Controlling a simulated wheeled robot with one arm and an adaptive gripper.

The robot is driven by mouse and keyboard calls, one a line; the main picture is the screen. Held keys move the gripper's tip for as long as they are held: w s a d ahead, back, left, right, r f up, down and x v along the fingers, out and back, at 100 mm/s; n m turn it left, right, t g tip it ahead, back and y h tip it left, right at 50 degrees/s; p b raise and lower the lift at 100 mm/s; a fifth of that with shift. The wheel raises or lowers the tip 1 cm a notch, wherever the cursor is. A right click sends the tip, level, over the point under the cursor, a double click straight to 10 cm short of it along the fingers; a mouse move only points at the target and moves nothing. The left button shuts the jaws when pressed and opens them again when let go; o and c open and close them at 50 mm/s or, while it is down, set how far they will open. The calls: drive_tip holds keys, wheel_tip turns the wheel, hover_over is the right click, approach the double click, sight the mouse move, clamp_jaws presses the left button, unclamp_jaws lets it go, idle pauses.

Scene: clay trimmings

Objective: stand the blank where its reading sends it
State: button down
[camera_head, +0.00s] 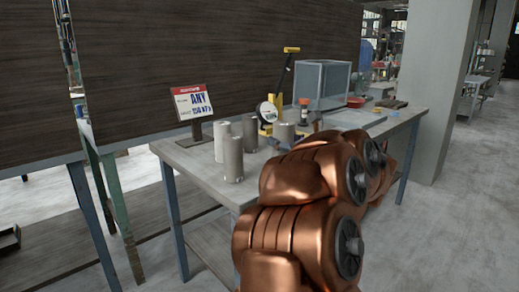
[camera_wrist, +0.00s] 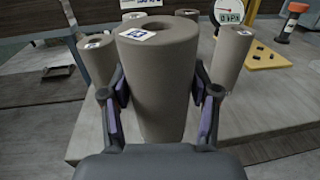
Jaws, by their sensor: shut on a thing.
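My gripper (camera_wrist: 162,112) is shut on a grey-brown cylindrical blank (camera_wrist: 160,75) in the wrist view. The blank is upright, with a hole in its top and a small white label at the rim. I cannot tell whether its base touches the table. Similar blanks stand behind it, at left (camera_wrist: 98,58), at right (camera_wrist: 232,52) and farther back. In the head view, several grey blanks (camera_head: 233,160) stand on the table; my copper arm hides the gripper. A yellow tester with a round gauge (camera_head: 267,111) stands behind them; its display in the wrist view (camera_wrist: 229,10) seems to read 0 kPa.
A sign (camera_head: 192,102) reading "ANY" and apparently "150 kPa" stands at the table's left back. A glass-sided box (camera_head: 321,82) and a red item (camera_head: 355,102) sit farther right. A yellow plate (camera_wrist: 262,57) and an orange-topped post (camera_wrist: 291,20) stand right of the blanks. The table's (camera_head: 185,160) left front is bare.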

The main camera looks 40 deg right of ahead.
drive_tip(key=shift+w+d+f+b, duration=0.2)
drive_tip(key=shift+w+d+f, duration=0.5)
drive_tip(key=shift+w, duration=1.3)
drive_tip(key=shift+w+d+f+b, duration=0.2)
drive_tip(key=shift+w+d+f, duration=0.45)
drive_tip(key=shift+w, duration=1.35)
drive_tip(key=shift+w+d+f+b, duration=0.3)
drive_tip(key=shift+w+f, duration=0.65)
drive_tip(key=shift+w, duration=1.05)
drive_tip(key=shift+d+f, duration=0.15)
drive_tip(key=shift+c, duration=1.3)
unclamp_jaws()
drive_tip(key=shift+r, duration=0.2)
drive_tip(key=s, duration=0.4)
drive_tip(key=s+a, duration=0.1)
drive_tip(key=s, duration=0.3)
drive_tip(key=s+a, duration=0.1)
drive_tip(key=s, duration=0.3)
drive_tip(key=shift+f+p, duration=0.15)
drive_tip(key=shift+p, duration=0.15)
